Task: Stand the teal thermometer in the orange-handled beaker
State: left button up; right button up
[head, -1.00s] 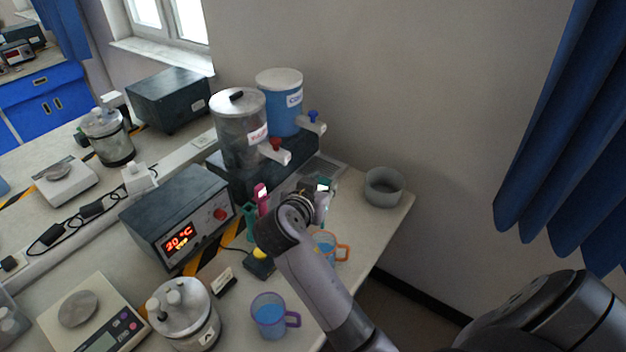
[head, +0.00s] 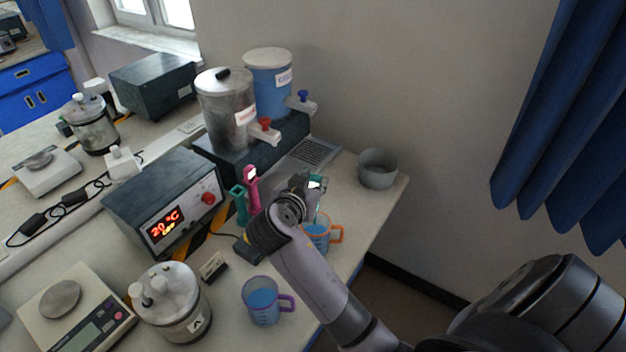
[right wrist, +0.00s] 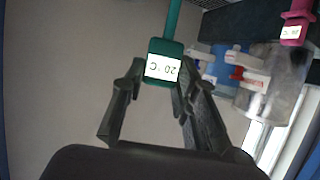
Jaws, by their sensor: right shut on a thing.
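The teal thermometer (right wrist: 166,62) is between the fingers of my right gripper (right wrist: 160,78), which is shut on it. In the head view the thermometer's display end (head: 316,183) shows beside my right gripper (head: 304,186). The orange-handled beaker (head: 318,239) stands on the bench just below the gripper in the picture, with blue liquid inside. My wrist partly hides it. Whether the stem tip is over the beaker is hidden. My left gripper is not in view.
A pink thermometer (head: 252,178) and a green holder or tool (head: 239,196) stand left of my gripper. A purple-handled beaker (head: 263,303) is nearer the front. A grey bowl (head: 378,170) sits at the bench's right corner. Dispensers (head: 228,110) stand behind.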

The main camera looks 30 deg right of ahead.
notch_tip(320, 180, down, 6)
jog(key=b, duration=0.5)
jog(key=shift+f, duration=0.25)
jog(key=o, duration=1.1)
jog(key=v, duration=0.7)
jog(key=shift+s+a+r, duration=0.1)
jog(key=shift+s+a, duration=0.05)
jog(key=shift+s, duration=0.05)
dwell(0.4)
